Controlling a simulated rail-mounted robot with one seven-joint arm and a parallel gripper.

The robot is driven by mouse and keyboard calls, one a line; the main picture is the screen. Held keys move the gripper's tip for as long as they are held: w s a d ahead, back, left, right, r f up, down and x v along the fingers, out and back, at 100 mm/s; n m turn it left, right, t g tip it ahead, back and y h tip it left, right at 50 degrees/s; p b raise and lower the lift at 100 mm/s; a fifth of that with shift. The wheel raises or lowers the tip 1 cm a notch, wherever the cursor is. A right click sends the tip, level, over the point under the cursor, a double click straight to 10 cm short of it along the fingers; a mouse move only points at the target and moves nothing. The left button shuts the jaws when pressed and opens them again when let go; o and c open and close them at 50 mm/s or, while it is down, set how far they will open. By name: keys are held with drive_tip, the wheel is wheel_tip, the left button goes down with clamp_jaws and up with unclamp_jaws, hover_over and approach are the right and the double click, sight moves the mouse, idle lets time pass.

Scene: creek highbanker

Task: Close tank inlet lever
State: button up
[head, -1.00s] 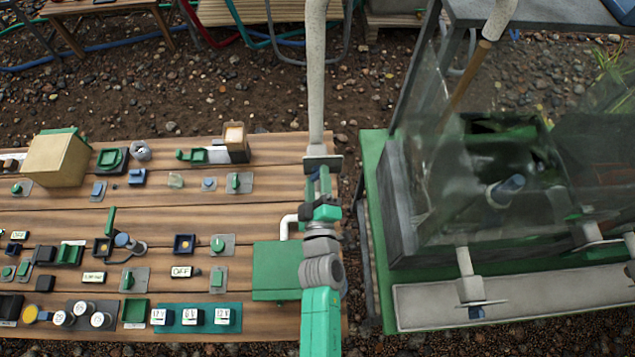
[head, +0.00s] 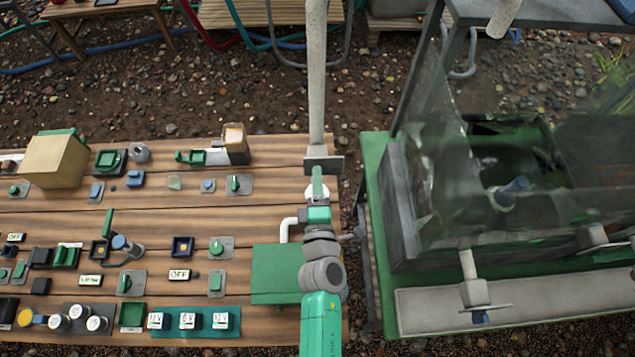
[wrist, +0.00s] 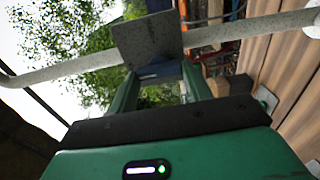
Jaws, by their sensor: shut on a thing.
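A pale vertical pipe (head: 317,80) rises at the back edge of the plank table. A grey flat plate (head: 323,164) sits across its lower end, and it also shows in the wrist view (wrist: 147,40). A blue piece below the plate, which looks like the lever handle (wrist: 160,70), lies between my fingertips in the wrist view. My gripper (head: 318,178) is shut on it, right beside the plate. In the head view my gripper hides the handle. A pale pipe end (head: 503,18) hangs above the glass-walled tank (head: 440,190) at right, with no streak below it.
The plank table (head: 265,215) at left carries many small switches and knobs. A green box (head: 275,272) stands close left of my arm. At right, another pipe (head: 469,265) has a plate and blue end. Gravel ground lies behind.

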idle(0.4)
drive_tip(key=o, duration=1)
drive_tip(key=shift+s, duration=0.1)
drive_tip(key=s, duration=0.7)
drive_tip(key=shift+s+d, duration=0.2)
drive_tip(key=shift+s, duration=0.1)
drive_tip(key=s, duration=0.8)
drive_tip(key=s+b, duration=0.1)
drive_tip(key=s, duration=0.3)
drive_tip(key=shift+d, duration=0.3)
